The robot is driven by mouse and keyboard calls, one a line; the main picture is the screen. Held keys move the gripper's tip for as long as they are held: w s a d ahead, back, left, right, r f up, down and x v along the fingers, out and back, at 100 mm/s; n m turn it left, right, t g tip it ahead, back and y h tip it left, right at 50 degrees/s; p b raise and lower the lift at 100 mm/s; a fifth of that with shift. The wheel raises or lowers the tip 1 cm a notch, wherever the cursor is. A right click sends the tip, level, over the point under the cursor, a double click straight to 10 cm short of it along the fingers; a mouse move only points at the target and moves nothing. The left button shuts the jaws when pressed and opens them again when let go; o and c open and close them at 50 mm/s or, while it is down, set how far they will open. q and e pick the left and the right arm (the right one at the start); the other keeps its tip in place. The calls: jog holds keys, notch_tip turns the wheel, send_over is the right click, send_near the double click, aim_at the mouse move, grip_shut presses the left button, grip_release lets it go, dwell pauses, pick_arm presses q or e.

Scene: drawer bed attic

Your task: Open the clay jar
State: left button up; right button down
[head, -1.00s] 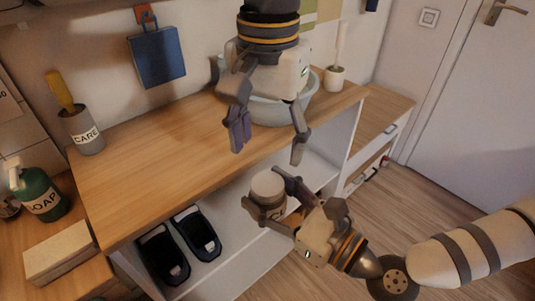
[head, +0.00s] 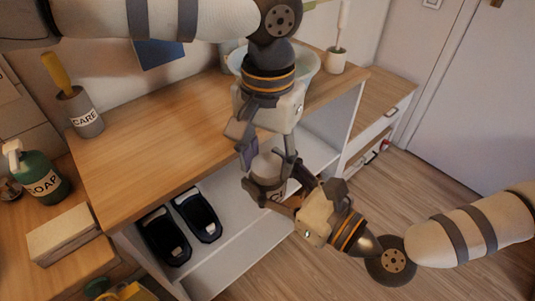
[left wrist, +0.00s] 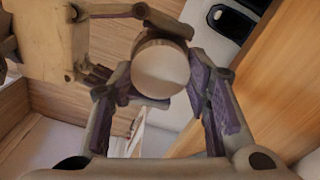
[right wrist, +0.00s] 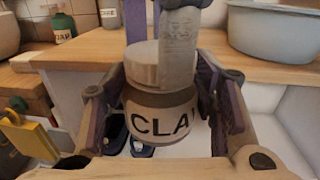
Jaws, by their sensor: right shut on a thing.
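The clay jar (head: 267,183) is a small pale jar with a dark band, dark lettering and a light round lid (head: 268,163). It is held upright in front of the lower shelf. My right gripper (head: 275,178) is shut on the jar body; in the right wrist view the jar (right wrist: 158,118) is between its fingers. My left gripper (head: 268,155) points down over the jar from above. In the left wrist view its fingers are spread on either side of the lid (left wrist: 161,66), apparently not clamped. One left finger hides part of the lid in the right wrist view.
A wooden-topped cabinet (head: 150,140) stands behind, with a grey basin (head: 308,65) on top. Dark shoes (head: 196,214) lie on the white lower shelf (head: 240,228). A soap bottle (head: 42,178) and a box (head: 65,232) are at left. Floor at right is clear.

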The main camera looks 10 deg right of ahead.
pick_arm(q)
jog(key=shift+n, duration=1.7)
jog(key=o, duration=1.3)
jog(key=shift+r, duration=2.25)
